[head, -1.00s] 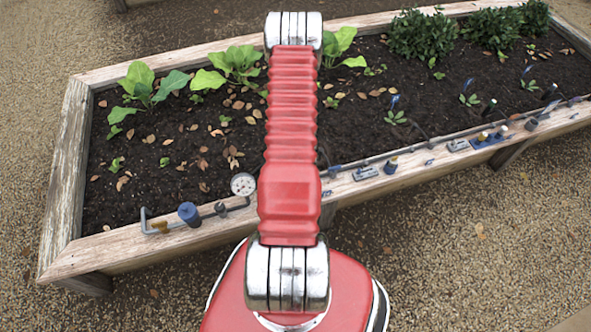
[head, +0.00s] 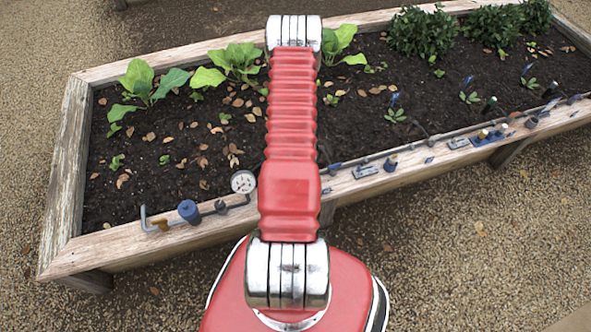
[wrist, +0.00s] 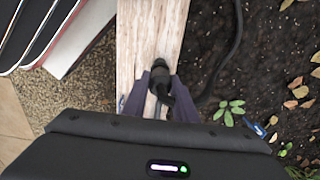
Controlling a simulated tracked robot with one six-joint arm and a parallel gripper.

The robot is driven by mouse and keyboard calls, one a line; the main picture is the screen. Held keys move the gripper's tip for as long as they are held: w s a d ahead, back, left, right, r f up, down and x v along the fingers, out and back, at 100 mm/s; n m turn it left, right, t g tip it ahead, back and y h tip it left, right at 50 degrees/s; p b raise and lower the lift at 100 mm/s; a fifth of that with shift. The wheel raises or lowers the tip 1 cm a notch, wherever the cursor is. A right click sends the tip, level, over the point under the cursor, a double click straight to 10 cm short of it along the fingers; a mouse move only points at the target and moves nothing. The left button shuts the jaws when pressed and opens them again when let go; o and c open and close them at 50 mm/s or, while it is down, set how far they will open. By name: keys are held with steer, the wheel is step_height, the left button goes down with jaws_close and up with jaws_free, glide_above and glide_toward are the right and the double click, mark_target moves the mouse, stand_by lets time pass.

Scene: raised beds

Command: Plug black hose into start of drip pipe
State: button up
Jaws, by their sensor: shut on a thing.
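In the wrist view, my gripper (wrist: 159,88) is shut on the end of the black hose (wrist: 236,45), low over the bed's pale wooden rim. A dark, rounded fitting shows between the fingers. The hose runs off to the right and over the soil. In the head view, my red arm hides the gripper and the held end. A thin grey drip pipe (head: 433,144) runs along the bed's front edge. Left of my arm are a bent grey pipe, a blue cylinder (head: 189,211) and a round gauge (head: 243,182). I cannot tell whether the hose end touches a pipe.
The front rim (head: 110,245) carries several small grey and blue fittings right of my arm, including a clip (head: 365,171). Leafy plants (head: 150,88) grow in the dark soil. Gravel in front of the bed is clear.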

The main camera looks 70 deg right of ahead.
steer(key=shift+f, duration=0.9)
steer(key=o, duration=1.1)
steer(key=shift+o, duration=0.9)
steer(key=o, duration=0.3)
steer(key=shift+o, duration=0.2)
steer(key=shift+r, duration=3.5)
